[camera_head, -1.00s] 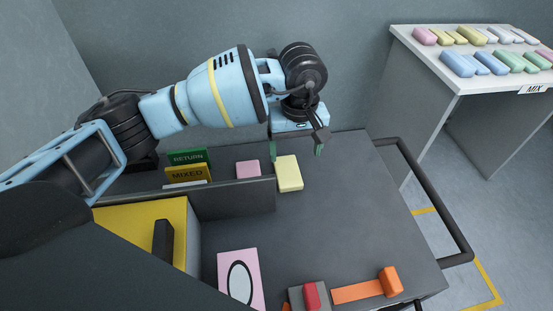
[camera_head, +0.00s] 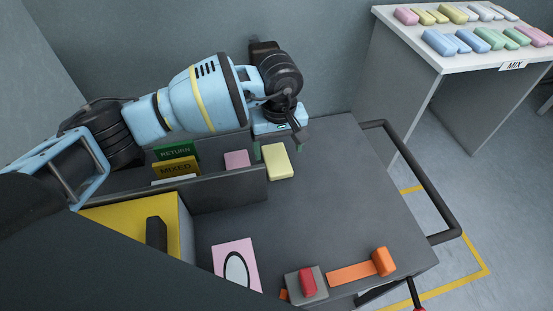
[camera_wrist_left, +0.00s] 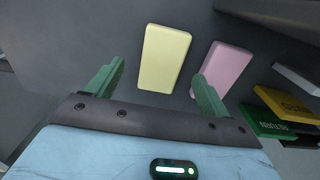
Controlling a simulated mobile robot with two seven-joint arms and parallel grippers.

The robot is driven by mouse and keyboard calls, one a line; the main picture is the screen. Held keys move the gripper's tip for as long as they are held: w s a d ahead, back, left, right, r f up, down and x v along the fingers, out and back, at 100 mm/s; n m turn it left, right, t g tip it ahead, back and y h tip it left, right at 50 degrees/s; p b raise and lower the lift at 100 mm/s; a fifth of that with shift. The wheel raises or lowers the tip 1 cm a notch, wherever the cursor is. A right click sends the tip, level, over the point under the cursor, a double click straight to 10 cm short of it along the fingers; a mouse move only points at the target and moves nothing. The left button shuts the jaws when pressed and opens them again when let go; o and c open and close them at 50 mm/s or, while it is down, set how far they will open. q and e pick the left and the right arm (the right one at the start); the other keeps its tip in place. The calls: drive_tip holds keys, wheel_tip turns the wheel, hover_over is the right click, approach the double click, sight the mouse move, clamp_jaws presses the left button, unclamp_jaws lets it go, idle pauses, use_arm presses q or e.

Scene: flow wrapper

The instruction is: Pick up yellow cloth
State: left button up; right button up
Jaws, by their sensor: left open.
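A pale yellow cloth, a flat rectangular block in shape, (camera_head: 278,163) lies on the dark grey cart top, just right of the end of a low divider. It also shows in the left wrist view (camera_wrist_left: 164,59), ahead of and between the two green fingers. My left gripper (camera_head: 279,148) is open and empty, just behind the yellow cloth in the head view. In the left wrist view its fingers (camera_wrist_left: 156,84) are spread wide. A pink cloth (camera_wrist_left: 222,70) lies beside the yellow one, near the right-hand finger. My right gripper is not in view.
The dark divider (camera_head: 228,189) stands close left of the yellow cloth. Green RETURN (camera_head: 175,152) and yellow MIXED (camera_head: 176,168) signs stand behind it. A white table (camera_head: 455,60) with several coloured cloths is at right. The cart's middle is clear.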

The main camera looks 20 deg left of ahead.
sight(277, 160)
use_arm(q)
drive_tip(key=shift+a+f, duration=0.15)
drive_tip(key=shift+f, duration=1.6)
drive_tip(key=c, duration=1.1)
drive_tip(key=shift+o, duration=0.2)
drive_tip(key=shift+r, duration=0.15)
wheel_tip(277, 160, up, 10)
